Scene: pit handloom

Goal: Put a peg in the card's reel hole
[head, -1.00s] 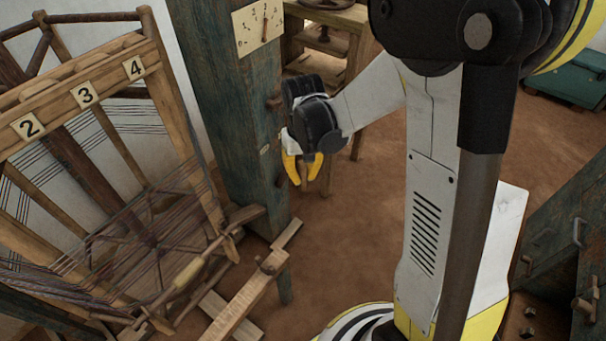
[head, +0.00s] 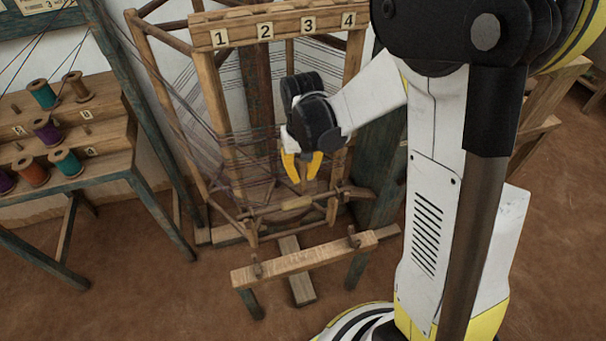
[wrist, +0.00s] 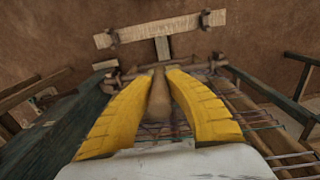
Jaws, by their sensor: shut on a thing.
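My gripper (head: 302,172) hangs in front of the wooden loom frame in the head view, pointing down. In the wrist view its yellow fingers (wrist: 163,74) are shut on a brown wooden peg (wrist: 158,98). The peg's lower end shows only faintly between the fingers in the head view. A pale card (head: 40,4) with writing is cut off at the top left edge. I cannot tell which card has the reel hole, and I see no reel hole clearly.
The frame's top beam (head: 285,20) bears plates numbered 1 to 4. A stepped spool rack (head: 105,130) with several coloured spools stands at left. A low wooden bench (head: 305,258) stands in front of the frame. Bare floor lies at the front left.

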